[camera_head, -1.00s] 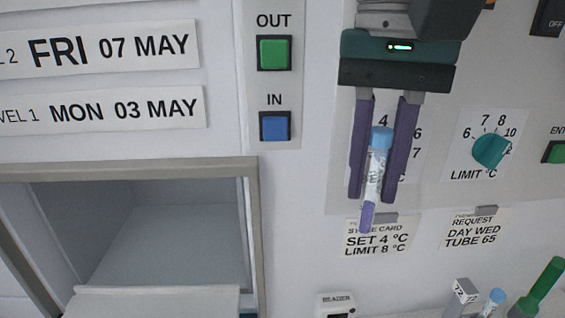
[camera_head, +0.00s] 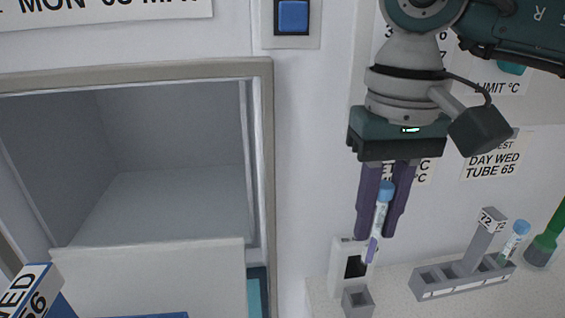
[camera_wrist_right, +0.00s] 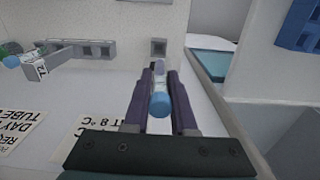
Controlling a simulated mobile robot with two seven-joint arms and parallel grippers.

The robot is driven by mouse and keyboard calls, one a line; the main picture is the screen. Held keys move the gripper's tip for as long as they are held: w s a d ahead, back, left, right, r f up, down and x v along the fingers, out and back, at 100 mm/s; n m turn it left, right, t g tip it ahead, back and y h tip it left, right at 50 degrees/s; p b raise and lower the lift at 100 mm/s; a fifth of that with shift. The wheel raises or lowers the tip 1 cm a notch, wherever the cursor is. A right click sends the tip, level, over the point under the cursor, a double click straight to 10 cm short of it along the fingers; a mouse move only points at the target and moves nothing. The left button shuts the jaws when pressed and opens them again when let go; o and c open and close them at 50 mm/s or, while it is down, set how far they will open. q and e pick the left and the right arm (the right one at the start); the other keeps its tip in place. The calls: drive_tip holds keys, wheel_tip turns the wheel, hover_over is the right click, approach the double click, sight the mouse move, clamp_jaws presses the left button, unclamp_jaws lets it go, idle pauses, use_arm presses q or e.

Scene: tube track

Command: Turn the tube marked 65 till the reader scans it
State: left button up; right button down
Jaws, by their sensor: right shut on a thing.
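My right gripper (camera_head: 382,232) is shut on a tube (camera_head: 384,197) with a light blue cap and a purple lower end. The tube hangs nearly upright between the purple fingers, and no number can be read on it. In the right wrist view its blue cap (camera_wrist_right: 160,103) faces the camera between the fingers. The reader (camera_head: 346,268), a white box with a dark window, stands just behind and below the tube. A small grey square holder (camera_head: 357,300) is in front of the reader. My left gripper is not in view.
An open compartment (camera_head: 262,170) is at the left. A request card (camera_head: 493,160) reads DAY WED, TUBE 65.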

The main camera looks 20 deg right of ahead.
sight(369, 261)
drive_tip(key=shift+f, duration=0.8)
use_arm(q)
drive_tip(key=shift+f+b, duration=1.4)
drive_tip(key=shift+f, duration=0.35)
use_arm(e)
drive_tip(key=shift+d+f, duration=0.1)
drive_tip(key=shift+f, duration=2.05)
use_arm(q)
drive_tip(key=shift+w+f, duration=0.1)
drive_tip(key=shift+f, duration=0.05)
use_arm(e)
drive_tip(key=shift+f, duration=0.1)
use_arm(q)
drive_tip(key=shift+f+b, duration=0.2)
drive_tip(key=shift+b, duration=0.15)
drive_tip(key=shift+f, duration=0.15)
use_arm(e)
drive_tip(key=shift+f, duration=0.1)
use_arm(q)
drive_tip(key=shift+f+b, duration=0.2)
drive_tip(key=shift+b, duration=0.15)
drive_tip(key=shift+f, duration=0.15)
use_arm(e)
drive_tip(key=shift+f, duration=0.1)
use_arm(q)
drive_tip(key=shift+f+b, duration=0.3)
drive_tip(key=shift+b, duration=0.15)
use_arm(e)
drive_tip(key=shift+f, duration=0.15)
